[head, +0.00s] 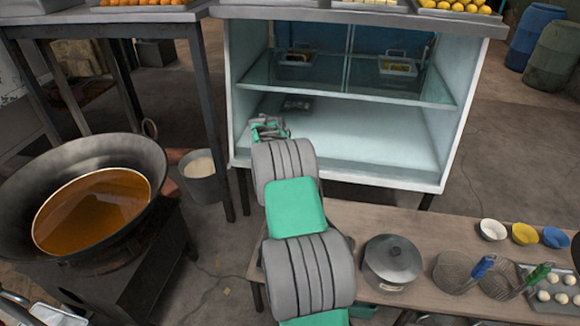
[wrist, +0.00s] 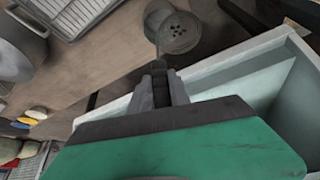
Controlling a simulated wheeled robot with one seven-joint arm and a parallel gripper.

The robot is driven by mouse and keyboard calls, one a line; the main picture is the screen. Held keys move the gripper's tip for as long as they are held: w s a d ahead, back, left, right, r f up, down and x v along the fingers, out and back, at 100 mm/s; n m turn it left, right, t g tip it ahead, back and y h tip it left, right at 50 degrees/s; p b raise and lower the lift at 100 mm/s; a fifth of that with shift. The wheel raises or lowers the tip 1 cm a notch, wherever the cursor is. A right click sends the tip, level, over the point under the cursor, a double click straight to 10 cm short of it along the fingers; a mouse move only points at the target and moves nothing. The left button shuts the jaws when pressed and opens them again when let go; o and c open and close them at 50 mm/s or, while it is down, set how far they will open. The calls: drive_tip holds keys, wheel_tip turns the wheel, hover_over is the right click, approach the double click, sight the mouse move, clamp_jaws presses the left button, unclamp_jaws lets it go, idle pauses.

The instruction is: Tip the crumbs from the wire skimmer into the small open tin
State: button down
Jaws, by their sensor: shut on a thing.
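My gripper (wrist: 160,72) is in the middle of the wrist view, its fingers close together on what seems to be the handle of the wire skimmer. A round grey disc with dark specks, seemingly the skimmer's bowl with crumbs (wrist: 178,32), lies just beyond the fingertips. In the head view my gripper (head: 270,128) is small, in front of the white cabinet. The skimmer and tin cannot be made out there.
The glass-shelved white cabinet (head: 432,160) is ahead. A wooden table (head: 400,217) at right holds a lidded pot (head: 392,262), bowls (head: 524,234) and two mesh baskets with blue and green handles (head: 460,272). A wide oil pan (head: 95,150) and a bucket (head: 203,187) are left.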

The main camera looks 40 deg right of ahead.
drive_tip(key=s+d+f+m+t+y+b, duration=0.3)
drive_tip(key=s+d+f+t+b, duration=0.2)
drive_tip(key=s+f+t+b, duration=0.7)
drive_tip(key=shift+s+m+t+b, duration=0.4)
drive_tip(key=shift+s+t+b, duration=0.3)
drive_tip(key=shift+b, duration=3.1)
drive_tip(key=shift+a, duration=0.1)
drive_tip(key=w+a+r+n+g+h+p, duration=0.1)
drive_tip(key=w+r+g+p, duration=0.3)
drive_tip(key=p, duration=0.4)
drive_tip(key=w+a+r+n+g+h+p, duration=0.1)
drive_tip(key=w+a+r+g+p, duration=0.1)
drive_tip(key=w+r+g+p, duration=0.3)
drive_tip(key=w+a+r+n+g+h+p, duration=0.1)
drive_tip(key=w+r+g+p, duration=0.3)
drive_tip(key=r+p, duration=0.4)
drive_tip(key=shift+w+a+n+p, duration=0.15)
drive_tip(key=shift+a+n+p, duration=0.25)
drive_tip(key=shift+p, duration=2.1)
drive_tip(key=shift+a, duration=0.1)
